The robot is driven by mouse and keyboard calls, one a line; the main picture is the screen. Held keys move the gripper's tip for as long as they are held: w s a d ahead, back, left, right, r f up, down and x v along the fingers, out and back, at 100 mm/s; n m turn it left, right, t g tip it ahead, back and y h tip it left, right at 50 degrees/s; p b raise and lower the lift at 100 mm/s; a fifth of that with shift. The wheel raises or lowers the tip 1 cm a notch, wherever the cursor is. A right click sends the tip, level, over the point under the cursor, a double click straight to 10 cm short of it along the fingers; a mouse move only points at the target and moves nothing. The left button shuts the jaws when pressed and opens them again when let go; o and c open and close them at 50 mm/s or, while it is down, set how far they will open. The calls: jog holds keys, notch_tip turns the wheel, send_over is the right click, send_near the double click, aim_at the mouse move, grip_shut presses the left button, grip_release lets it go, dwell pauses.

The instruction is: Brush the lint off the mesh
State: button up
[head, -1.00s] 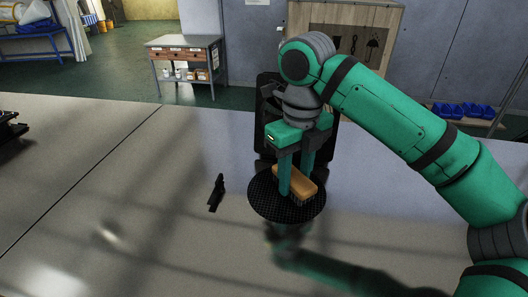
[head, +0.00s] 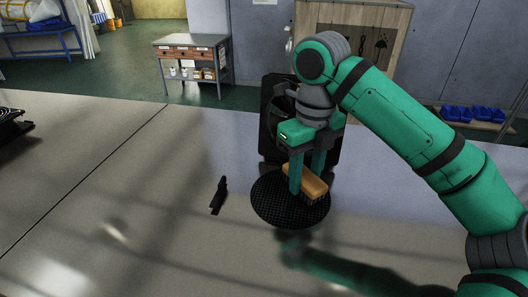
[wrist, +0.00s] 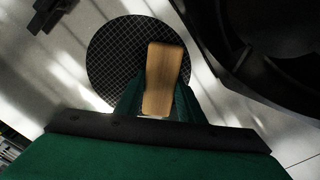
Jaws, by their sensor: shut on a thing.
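The mesh (head: 272,205) is a round black disc lying on the grey worktop, and its grid shows in the wrist view (wrist: 112,62). My gripper (head: 307,176) is shut on a wooden brush (head: 313,187). The brush has a tan back and points its bristles down over the right part of the mesh. In the wrist view the brush back (wrist: 162,75) covers part of the disc. I cannot tell whether the bristles touch the mesh. No lint can be made out on the visible mesh.
A black upright housing (head: 273,125) stands just behind the mesh, close to my gripper. A small black object (head: 218,196) lies left of the mesh. A dark item (head: 12,125) sits at the far left edge. The worktop between them is clear.

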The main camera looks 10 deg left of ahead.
aim_at(266, 184)
jog(key=a, duration=0.5)
jog(key=shift+w+a, duration=0.15)
jog(key=shift+a, duration=0.75)
jog(key=shift+w+a, duration=0.15)
jog(key=shift+a, duration=0.7)
notch_tip(266, 184, up, 3)
jog(key=shift+d+f, duration=0.15)
notch_tip(266, 184, up, 6)
jog(key=shift+f, duration=0.2)
